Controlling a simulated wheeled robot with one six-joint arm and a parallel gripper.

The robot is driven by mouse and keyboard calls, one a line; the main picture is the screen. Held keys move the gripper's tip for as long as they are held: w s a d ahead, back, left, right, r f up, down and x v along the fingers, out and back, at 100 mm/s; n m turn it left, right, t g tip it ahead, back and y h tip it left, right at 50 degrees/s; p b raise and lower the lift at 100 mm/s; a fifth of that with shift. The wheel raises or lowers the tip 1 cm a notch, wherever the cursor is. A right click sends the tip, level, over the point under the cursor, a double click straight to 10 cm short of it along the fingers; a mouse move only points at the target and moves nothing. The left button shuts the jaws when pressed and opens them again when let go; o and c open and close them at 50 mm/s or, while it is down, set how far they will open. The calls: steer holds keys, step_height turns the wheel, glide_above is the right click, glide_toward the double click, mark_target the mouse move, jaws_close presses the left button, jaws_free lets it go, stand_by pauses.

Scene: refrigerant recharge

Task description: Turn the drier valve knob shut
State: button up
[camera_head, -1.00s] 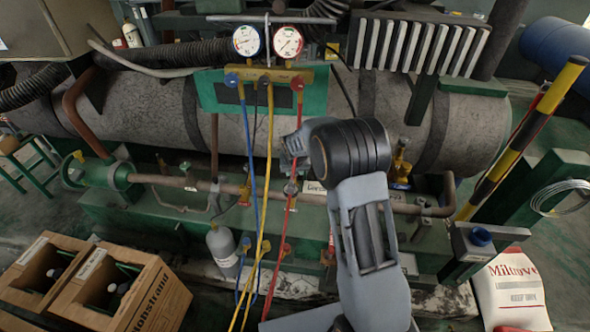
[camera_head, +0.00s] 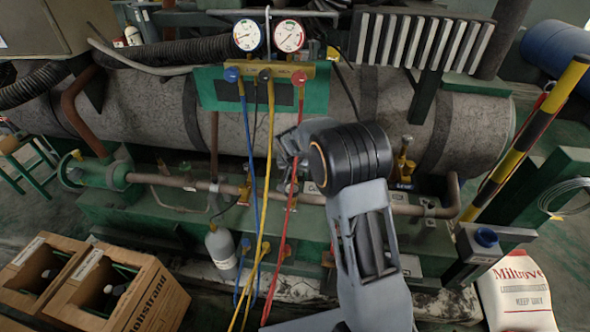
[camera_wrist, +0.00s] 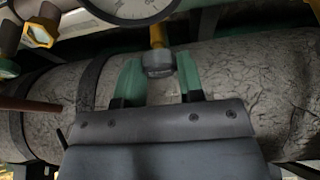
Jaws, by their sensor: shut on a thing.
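In the wrist view a small grey knob (camera_wrist: 158,63) sits below a yellow stem under a round white gauge (camera_wrist: 130,8). I take it for the drier valve knob, but its label is not visible. My gripper (camera_wrist: 159,82) has two green fingertips, one on each side of the knob, and is shut on it. In the head view my arm covers the fingertips and most of the spot where they work, so the knob's turn angle cannot be read there.
Blue, yellow and red hoses (camera_head: 291,150) hang from the gauge manifold (camera_head: 268,70) just left of my wrist. A horizontal pipe (camera_head: 170,181) runs behind my arm. A brass valve (camera_head: 403,165) stands to the right.

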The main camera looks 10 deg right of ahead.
steer(key=o, duration=0.9)
steer(key=p+v, duration=0.2)
steer(key=v, duration=1.1)
steer(key=shift+s+r, duration=0.15)
steer(key=shift+r, duration=0.2)
